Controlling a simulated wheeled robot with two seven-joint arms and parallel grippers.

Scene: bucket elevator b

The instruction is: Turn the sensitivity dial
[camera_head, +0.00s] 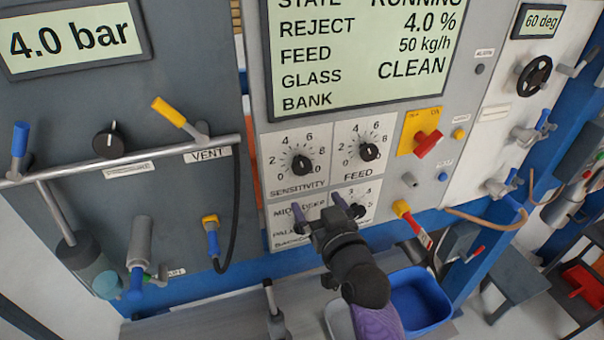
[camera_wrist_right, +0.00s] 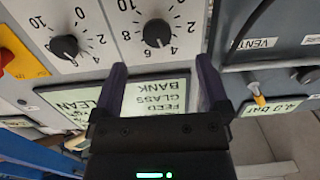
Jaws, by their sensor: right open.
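The sensitivity dial (camera_head: 301,163) is a black round knob on a white scale plate, left of the matching feed dial (camera_head: 369,151). In the right wrist view the picture is upside down; there the sensitivity dial (camera_wrist_right: 157,33) lies just beyond and between the fingertips, and the feed dial (camera_wrist_right: 65,46) is to its left. My right gripper (camera_head: 320,205) has purple fingers spread apart. It is below the sensitivity dial in the head view and apart from it, with nothing between the fingers. It also shows in the wrist view (camera_wrist_right: 161,67). My left gripper is not in view.
A display (camera_head: 360,55) is above the dials. A yellow plate with a red switch (camera_head: 427,144) is to their right. A pipe with a yellow-handled vent valve (camera_head: 168,112) is at left. A blue bin (camera_head: 418,296) stands below my right gripper.

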